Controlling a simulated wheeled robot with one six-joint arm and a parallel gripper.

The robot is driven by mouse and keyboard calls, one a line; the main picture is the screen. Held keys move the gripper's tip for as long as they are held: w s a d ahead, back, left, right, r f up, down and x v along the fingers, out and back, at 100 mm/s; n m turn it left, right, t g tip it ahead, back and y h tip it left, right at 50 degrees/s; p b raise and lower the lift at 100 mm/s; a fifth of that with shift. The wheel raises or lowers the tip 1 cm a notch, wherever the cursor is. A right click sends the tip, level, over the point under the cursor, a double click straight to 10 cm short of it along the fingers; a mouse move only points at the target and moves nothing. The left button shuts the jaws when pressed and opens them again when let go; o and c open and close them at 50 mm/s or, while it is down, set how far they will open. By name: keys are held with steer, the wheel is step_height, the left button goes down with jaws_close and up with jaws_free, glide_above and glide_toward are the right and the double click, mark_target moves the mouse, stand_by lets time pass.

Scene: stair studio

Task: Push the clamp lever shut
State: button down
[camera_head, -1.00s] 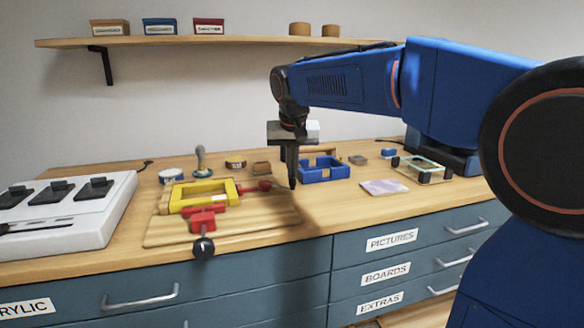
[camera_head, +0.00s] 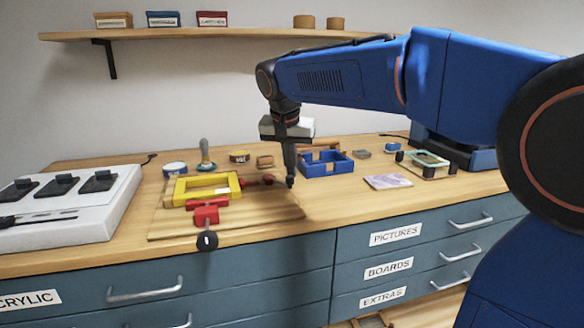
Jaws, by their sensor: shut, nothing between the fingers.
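A red clamp (camera_head: 206,214) with a black-knobbed lever (camera_head: 207,240) sits at the front of a wooden board (camera_head: 260,222). The knob sticks out past the board's front edge. A yellow frame (camera_head: 240,184) lies on the board behind this clamp. A second red clamp piece (camera_head: 268,180) is at the frame's right side, close to my gripper; its details are too small to tell. My gripper (camera_head: 290,184) points down at the right of the board, shut and empty. Whether its tip touches anything cannot be told.
A blue frame (camera_head: 327,165) stands right of my gripper, with a picture card (camera_head: 388,181) farther right. A white box with black switches (camera_head: 70,208) fills the left. Small pots and a stamp-like tool (camera_head: 206,158) stand behind the board. Drawers (camera_head: 395,237) lie below the counter edge.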

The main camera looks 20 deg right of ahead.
steer(key=shift+s+a, duration=0.1)
steer(key=w+d, duration=0.2)
steer(key=w, duration=0.1)
steer(key=shift+w+d, duration=0.3)
steer(key=v, duration=1)
steer(key=shift+a, duration=0.2)
steer(key=s+d+f+n+y, duration=0.1)
steer(key=s+d+f+n, duration=0.2)
steer(key=s+f, duration=1.1)
steer(key=s+d+f+n+t+y, duration=0.1)
steer(key=s+d+f+n, duration=0.2)
steer(key=s+f, duration=1)
steer(key=s+d, duration=0.2)
steer(key=s, duration=0.2)
steer(key=shift+s+f, duration=0.35)
